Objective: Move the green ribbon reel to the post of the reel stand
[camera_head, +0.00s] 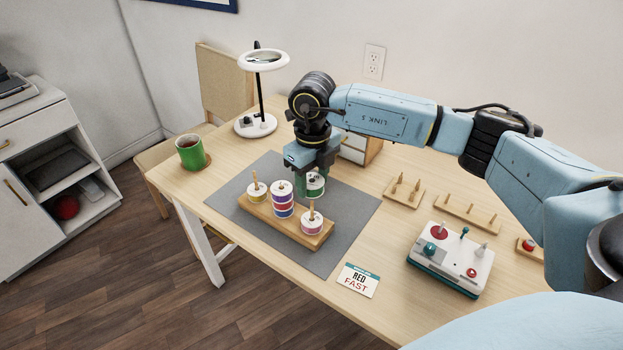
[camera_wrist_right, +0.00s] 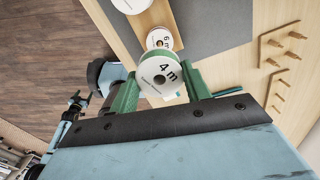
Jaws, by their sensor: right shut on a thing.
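My right gripper (camera_head: 315,182) is shut on the green ribbon reel (camera_head: 316,187), holding it behind the reel stand (camera_head: 267,219). In the right wrist view the reel's white face reads "4 m" (camera_wrist_right: 159,75), between the green fingers of the right gripper (camera_wrist_right: 160,92). The wooden stand has three posts. Its left post carries a yellow reel (camera_head: 257,194), its middle one a stack of red, purple and blue reels (camera_head: 283,205), and its right one a pink reel (camera_head: 312,226). I cannot tell the held reel's exact height.
The stand sits on a grey mat (camera_head: 345,227). A lamp (camera_head: 257,124) and green mug (camera_head: 191,152) are at the back left. Peg racks (camera_head: 468,212), a white control box (camera_head: 452,255) and a "RED FAST" card (camera_head: 358,281) lie on the right.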

